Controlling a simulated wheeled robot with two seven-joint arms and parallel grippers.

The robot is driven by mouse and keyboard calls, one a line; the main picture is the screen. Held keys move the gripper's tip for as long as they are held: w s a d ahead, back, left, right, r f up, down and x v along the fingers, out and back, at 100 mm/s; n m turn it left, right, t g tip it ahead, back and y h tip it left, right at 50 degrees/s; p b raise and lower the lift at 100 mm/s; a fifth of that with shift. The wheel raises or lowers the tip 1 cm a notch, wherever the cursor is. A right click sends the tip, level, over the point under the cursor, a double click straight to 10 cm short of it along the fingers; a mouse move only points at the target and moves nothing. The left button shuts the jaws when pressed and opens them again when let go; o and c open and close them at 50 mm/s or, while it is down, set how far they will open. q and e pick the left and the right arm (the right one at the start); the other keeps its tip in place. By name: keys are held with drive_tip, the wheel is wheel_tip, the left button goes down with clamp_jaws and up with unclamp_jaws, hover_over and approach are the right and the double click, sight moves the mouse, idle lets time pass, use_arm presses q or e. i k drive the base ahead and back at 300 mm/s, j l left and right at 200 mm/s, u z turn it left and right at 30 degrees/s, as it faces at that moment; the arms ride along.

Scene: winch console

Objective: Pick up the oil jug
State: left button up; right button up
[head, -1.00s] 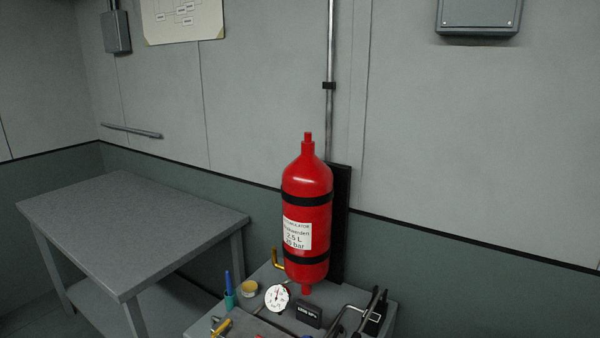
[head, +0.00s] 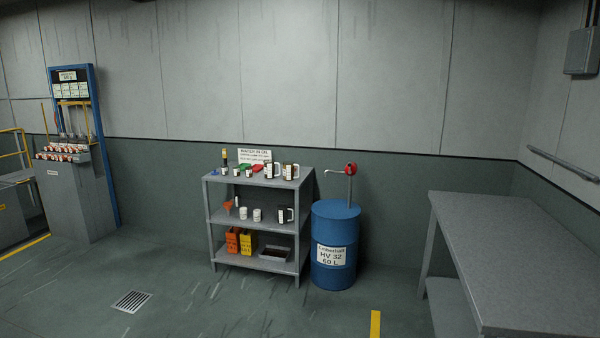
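Several small jug-like containers stand on a grey three-tier shelf rack (head: 208,200) against the far wall. Two pale ones with handles and dark markings, a left one (head: 270,170) and a right one (head: 290,171), stand upright at the right of the top tier. A similar jug (head: 285,215) stands at the right of the middle tier. They are too small to read, so I cannot tell which is the oil jug. Neither of my grippers is in view.
A blue drum (head: 335,272) with a red-topped pump stands just right of the rack. A grey table (head: 510,255) fills the right foreground. A blue-framed station (head: 85,150) stands at left. The floor before the rack is open, with a drain grate (head: 131,301).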

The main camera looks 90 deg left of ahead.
sight(288, 166)
drive_tip(key=u, duration=2.9)
drive_tip(key=i+j+u, duration=0.1)
drive_tip(key=i+u, duration=0.35)
drive_tip(key=i, duration=2.75)
